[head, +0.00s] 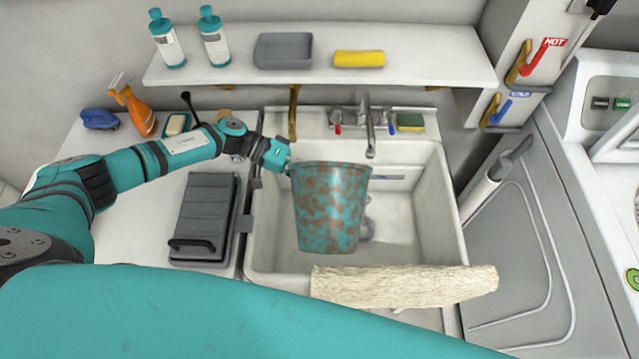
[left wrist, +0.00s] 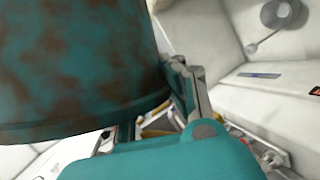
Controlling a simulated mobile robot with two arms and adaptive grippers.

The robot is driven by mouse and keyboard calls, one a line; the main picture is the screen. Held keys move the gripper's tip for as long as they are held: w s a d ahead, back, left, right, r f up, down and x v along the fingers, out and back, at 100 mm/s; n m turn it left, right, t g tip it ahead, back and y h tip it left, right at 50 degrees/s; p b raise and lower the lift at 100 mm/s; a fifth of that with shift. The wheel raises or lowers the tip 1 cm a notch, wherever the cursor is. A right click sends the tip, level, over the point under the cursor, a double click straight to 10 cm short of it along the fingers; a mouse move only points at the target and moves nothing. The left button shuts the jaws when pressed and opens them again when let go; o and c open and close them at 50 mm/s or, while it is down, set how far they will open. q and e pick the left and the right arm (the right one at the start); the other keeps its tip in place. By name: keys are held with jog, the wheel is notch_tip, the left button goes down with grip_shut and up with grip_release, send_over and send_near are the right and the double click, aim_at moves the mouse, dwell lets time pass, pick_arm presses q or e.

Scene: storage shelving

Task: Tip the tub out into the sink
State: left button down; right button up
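The tub (head: 331,210), a teal bucket with brown rust-like patches, hangs upright over the white sink (head: 418,215). My left gripper (head: 287,167) is shut on the tub's rim at its upper left side. In the left wrist view the tub (left wrist: 75,60) fills the upper left, with the left gripper's fingers (left wrist: 183,80) at its rim. The inside of the tub is hidden, so I cannot tell what it holds. My right gripper is not in view.
A faucet (head: 368,140) stands at the sink's back edge, with a sponge (head: 410,122) beside it. A cream rolled towel (head: 400,287) lies across the sink's front. A shelf (head: 430,62) runs above. A grey case (head: 205,215) and an orange spray bottle (head: 138,110) are on the left counter.

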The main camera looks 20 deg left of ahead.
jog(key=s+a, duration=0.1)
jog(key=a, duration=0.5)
pick_arm(q)
jog(key=w+a+r+m+t+p, duration=0.1)
jog(key=w+r+m+t+p, duration=0.1)
jog(key=r, duration=0.6)
jog(key=w+a+r+m+t+y+p, duration=0.1)
jog(key=w+r+m+t+p, duration=0.2)
jog(key=r+m, duration=0.3)
jog(key=shift+r+t+y+p, duration=0.3)
jog(key=shift+r+t+p, duration=0.45)
jog(key=shift+r, duration=0.55)
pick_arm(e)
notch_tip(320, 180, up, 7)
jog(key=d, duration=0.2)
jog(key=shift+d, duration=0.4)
pick_arm(q)
jog(key=shift+a, duration=0.1)
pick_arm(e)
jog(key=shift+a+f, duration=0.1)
